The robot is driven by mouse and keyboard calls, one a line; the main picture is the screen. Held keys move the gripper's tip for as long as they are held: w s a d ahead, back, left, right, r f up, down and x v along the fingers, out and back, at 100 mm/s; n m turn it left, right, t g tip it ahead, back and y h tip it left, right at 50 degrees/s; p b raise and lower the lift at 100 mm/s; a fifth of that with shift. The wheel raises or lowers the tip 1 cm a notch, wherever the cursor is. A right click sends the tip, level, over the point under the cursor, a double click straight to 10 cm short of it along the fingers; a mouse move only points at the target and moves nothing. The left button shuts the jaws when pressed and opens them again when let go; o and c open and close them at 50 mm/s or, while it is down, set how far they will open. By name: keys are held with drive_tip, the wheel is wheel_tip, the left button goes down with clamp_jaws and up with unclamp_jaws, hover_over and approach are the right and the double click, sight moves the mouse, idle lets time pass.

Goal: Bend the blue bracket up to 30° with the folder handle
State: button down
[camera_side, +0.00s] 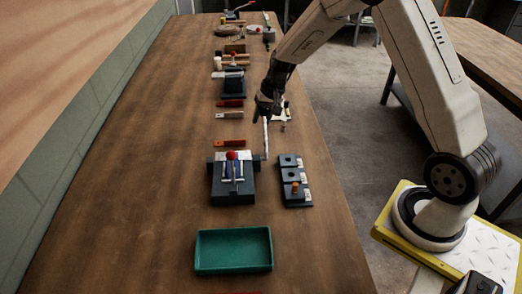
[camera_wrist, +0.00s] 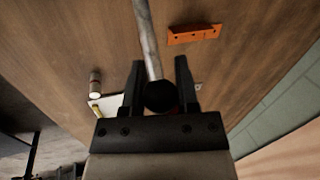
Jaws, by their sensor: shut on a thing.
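My gripper (camera_side: 264,108) is shut on the folder handle (camera_side: 265,138), a thin pale metal rod that stands up at the right side of the dark folder (camera_side: 233,189). In the wrist view, the handle (camera_wrist: 147,35) runs between the fingers of my gripper (camera_wrist: 159,72), with its black knob (camera_wrist: 161,97) close to the palm. The blue bracket (camera_side: 226,171) shows as small blue patches on the folder, partly hidden by a red-knobbed clamp lever (camera_side: 232,156). Its bend angle is too small to read. The folder and bracket are outside the wrist view.
A green tray (camera_side: 234,270) lies in front of the folder. Dark blocks (camera_side: 293,177) stand to its right. An orange strip with holes (camera_side: 230,143) lies behind it and also shows in the wrist view (camera_wrist: 194,34). The table's left side is clear.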

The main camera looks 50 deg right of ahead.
sight(263, 115)
drive_tip(key=shift+r, duration=0.15)
drive_tip(key=shift+s+a+r+n+t+h, duration=0.3)
drive_tip(key=shift+s+a+r+t+h, duration=0.65)
drive_tip(key=shift+r+t+h, duration=0.15)
drive_tip(key=shift+s+a+r, duration=0.7)
drive_tip(key=shift+s+a, duration=0.25)
drive_tip(key=shift+a, duration=0.05)
drive_tip(key=shift+c, duration=1.8)
unclamp_jaws()
drive_tip(key=shift+s+r, duration=0.1)
drive_tip(key=v, duration=0.7)
drive_tip(key=shift+r, duration=0.25)
drive_tip(key=shift+s, duration=0.1)
